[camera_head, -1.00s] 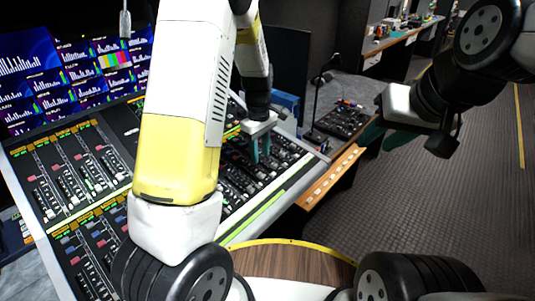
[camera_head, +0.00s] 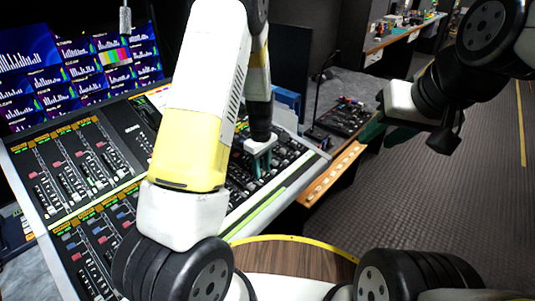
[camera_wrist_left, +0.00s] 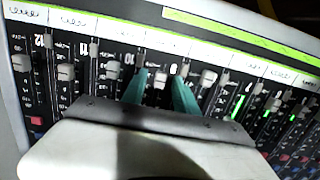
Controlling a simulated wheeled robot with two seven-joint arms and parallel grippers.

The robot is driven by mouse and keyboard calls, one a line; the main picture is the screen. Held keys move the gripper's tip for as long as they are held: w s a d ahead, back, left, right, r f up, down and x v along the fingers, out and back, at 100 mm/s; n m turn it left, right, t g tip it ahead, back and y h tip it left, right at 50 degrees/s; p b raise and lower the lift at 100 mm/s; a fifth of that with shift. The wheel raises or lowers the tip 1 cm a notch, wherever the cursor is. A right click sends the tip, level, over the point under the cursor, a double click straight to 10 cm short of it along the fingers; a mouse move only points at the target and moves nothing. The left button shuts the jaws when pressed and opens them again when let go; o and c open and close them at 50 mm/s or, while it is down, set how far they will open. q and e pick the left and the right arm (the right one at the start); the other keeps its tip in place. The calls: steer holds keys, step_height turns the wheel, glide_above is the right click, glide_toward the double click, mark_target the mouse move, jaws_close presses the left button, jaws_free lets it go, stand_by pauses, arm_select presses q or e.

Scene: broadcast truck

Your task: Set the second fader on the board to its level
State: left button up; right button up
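The mixing board (camera_head: 38,245) fills the left of the head view, with rows of faders. My left gripper (camera_head: 261,165) is over its right-hand fader bank, fingers pointing down. In the left wrist view its two teal fingers (camera_wrist_left: 161,92) are open, one on each side of a pale fader cap (camera_wrist_left: 160,79), with a small gap visible on both sides. More caps sit in slots to the left and right, and the numbers 12, 11 and 10 show at left. I cannot tell which fader is the second. My right gripper (camera_head: 386,134) is open and empty, off the board's right side.
Screens (camera_head: 80,72) stand behind the board. A wooden ledge (camera_head: 332,175) runs along its right side, near a small black panel (camera_head: 345,118). A round wooden surface (camera_head: 290,261) is in front. Grey floor (camera_head: 450,220) is clear at right.

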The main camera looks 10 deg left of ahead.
arm_select(q)
jaws_close()
stand_by(1.2)
